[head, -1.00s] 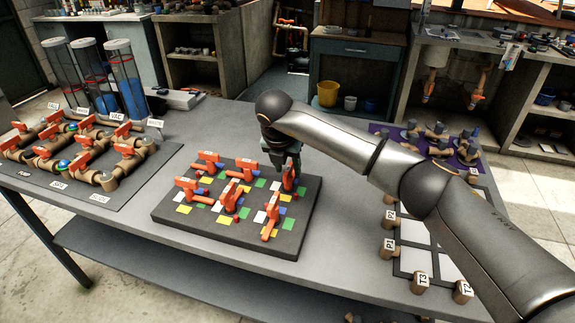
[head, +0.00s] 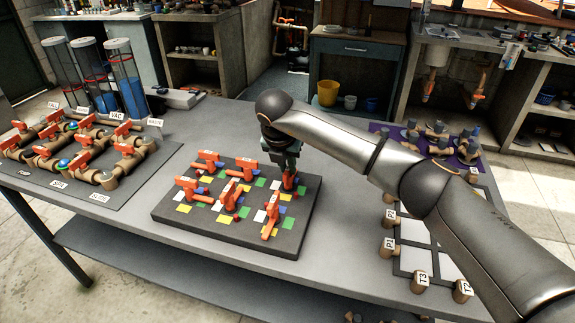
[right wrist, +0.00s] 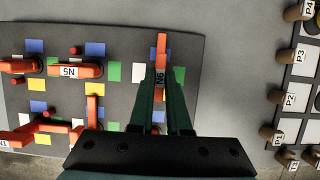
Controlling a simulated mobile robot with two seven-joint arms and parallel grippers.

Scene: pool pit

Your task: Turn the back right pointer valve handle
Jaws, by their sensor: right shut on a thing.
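The back right pointer valve handle (head: 289,182) is orange and stands on the dark board (head: 180,226) with coloured squares. In the right wrist view the handle (right wrist: 161,48) carries an N6 label and lies lengthwise between the two fingers. My right gripper (head: 287,168) comes down on it from above and is shut on it, with the fingers (right wrist: 160,98) on either side. The gripper partly hides the handle in the head view. My left gripper is in neither view.
Several other orange handles stand close by, including the back middle one (head: 245,169) and the front right one (head: 271,216). A pipe rig (head: 118,178) stands at left. A purple mat with fittings (head: 469,154) lies at right. Bare table lies behind the board.

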